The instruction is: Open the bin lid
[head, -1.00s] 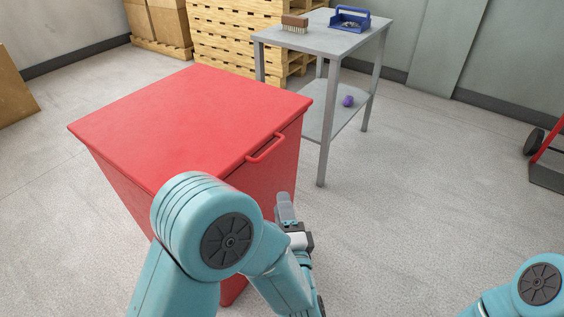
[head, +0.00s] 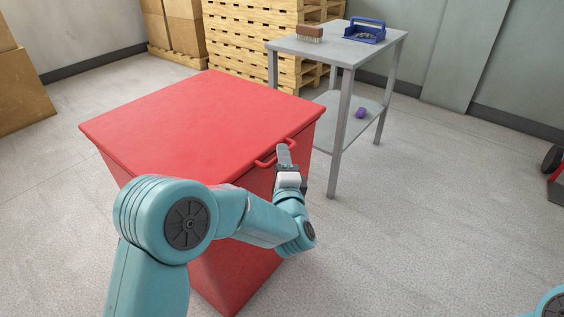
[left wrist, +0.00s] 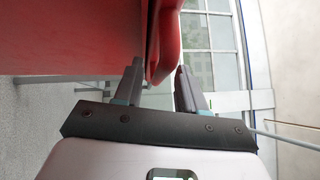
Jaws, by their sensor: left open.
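The red bin (head: 240,265) stands in front of me with its flat red lid (head: 195,120) shut. A red bar handle (head: 265,162) sticks out from the lid's right edge. My left gripper (head: 284,155) is open, at the handle, and partly covers it in the head view. In the left wrist view the handle (left wrist: 165,45) lies ahead of and between the spread fingertips of the left gripper (left wrist: 160,74). I cannot tell whether a finger touches it. My right gripper is out of view.
A grey metal table (head: 330,50) behind the bin holds a brush (head: 309,33) and a blue caddy (head: 364,31); a purple item (head: 360,112) is on its lower shelf. Pallets (head: 255,40) and cardboard boxes (head: 175,28) stand behind.

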